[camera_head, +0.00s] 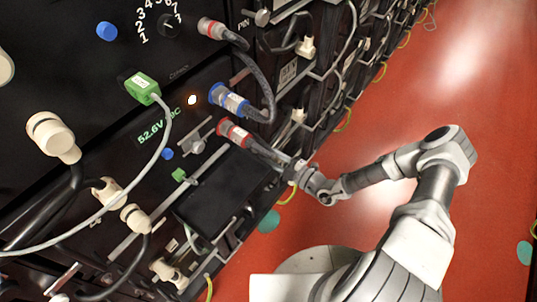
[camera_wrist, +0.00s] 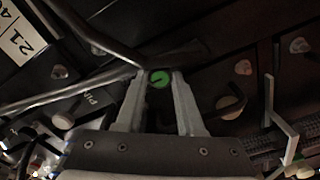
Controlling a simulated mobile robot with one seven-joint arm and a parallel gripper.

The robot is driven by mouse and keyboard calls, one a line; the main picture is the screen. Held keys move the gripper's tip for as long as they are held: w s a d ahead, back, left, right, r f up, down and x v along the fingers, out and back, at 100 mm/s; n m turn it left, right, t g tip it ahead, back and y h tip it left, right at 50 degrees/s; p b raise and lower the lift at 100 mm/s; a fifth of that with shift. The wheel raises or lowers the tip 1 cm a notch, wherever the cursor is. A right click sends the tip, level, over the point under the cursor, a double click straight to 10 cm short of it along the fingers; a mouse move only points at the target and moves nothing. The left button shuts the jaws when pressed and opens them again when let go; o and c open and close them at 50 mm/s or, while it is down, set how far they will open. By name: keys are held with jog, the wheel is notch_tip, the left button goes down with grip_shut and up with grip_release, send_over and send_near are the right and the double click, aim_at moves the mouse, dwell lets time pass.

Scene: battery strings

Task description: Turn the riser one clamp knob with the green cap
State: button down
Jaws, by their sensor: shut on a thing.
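In the head view, my gripper (camera_head: 285,163) reaches in at the lower right edge of the front rack; the knob cannot be made out there.
The black rack panel carries a blue-collared plug (camera_head: 228,98), a red-collared plug (camera_head: 234,132) and a green connector (camera_head: 142,88) with a pale cable. Cables and metal bars (camera_wrist: 60,98) run close to my fingers. The red floor (camera_head: 460,90) is open at the right.

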jog(key=shift+m, duration=0.4)
jog(key=c, duration=0.5)
grip_release()
jog(key=shift+s+d, duration=0.1)
jog(key=p+v, duration=0.2)
jog(key=v, duration=1.5)
jog(key=shift+s+d, duration=0.1)
